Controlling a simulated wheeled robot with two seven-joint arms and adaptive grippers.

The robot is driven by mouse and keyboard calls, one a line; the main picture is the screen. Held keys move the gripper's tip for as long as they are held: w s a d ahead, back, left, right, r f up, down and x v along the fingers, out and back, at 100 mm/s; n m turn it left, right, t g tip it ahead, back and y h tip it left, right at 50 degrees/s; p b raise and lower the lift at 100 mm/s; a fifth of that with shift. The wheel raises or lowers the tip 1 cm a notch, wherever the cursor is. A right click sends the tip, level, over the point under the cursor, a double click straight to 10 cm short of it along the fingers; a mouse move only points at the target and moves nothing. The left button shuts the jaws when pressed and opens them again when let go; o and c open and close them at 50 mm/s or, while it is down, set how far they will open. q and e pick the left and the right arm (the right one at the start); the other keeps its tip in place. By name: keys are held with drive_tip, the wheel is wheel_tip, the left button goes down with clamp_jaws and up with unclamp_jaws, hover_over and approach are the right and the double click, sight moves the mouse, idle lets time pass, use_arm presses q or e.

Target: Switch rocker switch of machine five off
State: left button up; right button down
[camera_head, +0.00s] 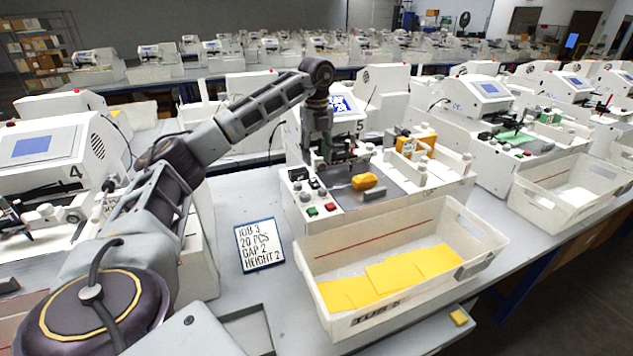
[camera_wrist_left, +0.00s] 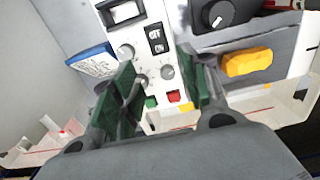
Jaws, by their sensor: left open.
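Machine five (camera_head: 345,192) stands mid-picture in the head view, with a screen and a "5" partly hidden behind my left arm. Its white control panel (camera_wrist_left: 140,60) shows a black switch plate (camera_wrist_left: 156,38) with two lettered halves, seemingly OFF and ON. I cannot tell which way it is tipped. A black-framed part (camera_wrist_left: 125,12) sits beside it. My left gripper (camera_head: 318,158) hangs fingers-down over the panel, open and empty. In the left wrist view its green-padded fingers (camera_wrist_left: 163,88) are apart, with grey knobs between them and the switch plate beyond. My right gripper is out of view.
A green button (camera_wrist_left: 151,102) and a red button (camera_wrist_left: 174,96) lie between the fingers. A yellow-orange block (camera_head: 364,181) is on the machine bed. A bin (camera_head: 400,235) with yellow sheets stands in front; a job card (camera_head: 259,246) lies left of it. Machine four (camera_head: 45,150) is at left.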

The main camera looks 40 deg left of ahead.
sight(316, 185)
use_arm(q)
wheel_tip(316, 185, down, 8)
drive_tip(key=shift+f, duration=0.7)
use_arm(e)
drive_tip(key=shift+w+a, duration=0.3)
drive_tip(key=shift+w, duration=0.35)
use_arm(q)
clamp_jaws()
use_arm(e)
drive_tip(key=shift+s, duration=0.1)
